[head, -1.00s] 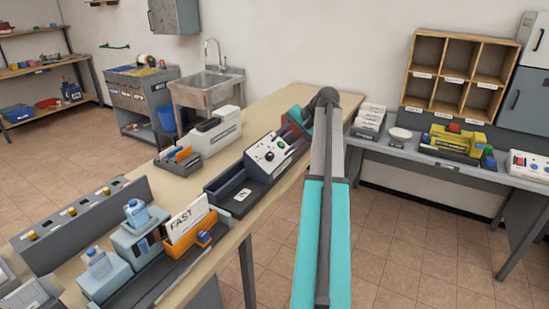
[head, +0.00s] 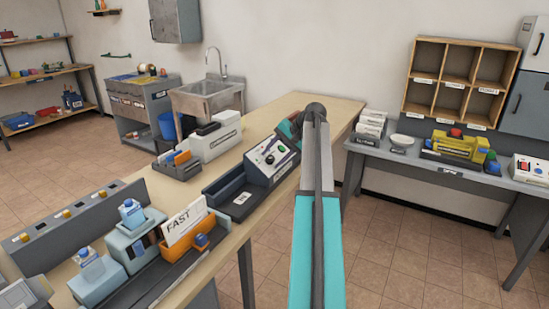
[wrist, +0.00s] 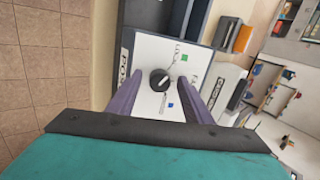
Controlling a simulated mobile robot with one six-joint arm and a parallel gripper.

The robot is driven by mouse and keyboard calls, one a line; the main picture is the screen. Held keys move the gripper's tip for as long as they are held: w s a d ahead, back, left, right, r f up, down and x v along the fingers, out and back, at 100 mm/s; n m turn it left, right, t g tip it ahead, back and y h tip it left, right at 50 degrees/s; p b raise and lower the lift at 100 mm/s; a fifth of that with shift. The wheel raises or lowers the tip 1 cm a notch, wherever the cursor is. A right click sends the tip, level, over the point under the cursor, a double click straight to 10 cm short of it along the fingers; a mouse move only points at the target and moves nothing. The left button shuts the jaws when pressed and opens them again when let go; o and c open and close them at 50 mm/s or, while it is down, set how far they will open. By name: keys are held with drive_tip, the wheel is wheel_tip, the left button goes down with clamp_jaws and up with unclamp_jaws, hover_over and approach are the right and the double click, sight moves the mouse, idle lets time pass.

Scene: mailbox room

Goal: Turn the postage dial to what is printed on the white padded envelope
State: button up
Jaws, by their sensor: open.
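The postage machine is a dark grey unit with a white sloped panel (head: 272,158) on the long table in the head view. In the wrist view its white panel (wrist: 146,52) carries a black round dial (wrist: 160,80) with a pale pointer mark, and small green and blue squares with printed words around it, too small to read surely. My gripper (wrist: 161,84) is open, its two purple fingers on either side of the dial; I cannot tell whether they touch it. In the head view my teal gripper body (head: 287,131) is at the machine's far end. I cannot make out a white padded envelope.
An orange tray (head: 193,253) with a white FAST card (head: 186,223) stands nearer on the table. A white-grey machine (head: 217,137) and a tray with orange dividers (head: 178,165) stand behind. The table's far right end is clear. A side table (head: 433,162) holds a yellow machine.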

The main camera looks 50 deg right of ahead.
drive_tip(key=c, duration=1.1)
drive_tip(key=shift+o, duration=0.2)
drive_tip(key=shift+r+m+p, duration=0.2)
drive_tip(key=shift+m+p, duration=0.3)
drive_tip(key=shift+p, duration=0.2)
drive_tip(key=shift+m+p, duration=0.6)
drive_tip(key=shift+p, duration=0.15)
drive_tip(key=m+p, duration=0.4)
drive_tip(key=shift+a+r, duration=0.1)
drive_tip(key=shift+r, duration=0.05)
drive_tip(key=m+p, duration=0.4)
drive_tip(key=shift+h, duration=0.3)
drive_tip(key=shift+w+f+m+p, duration=0.1)
drive_tip(key=shift+f+m+p, duration=0.1)
drive_tip(key=shift+m+p, duration=0.65)
drive_tip(key=shift+m, duration=0.25)
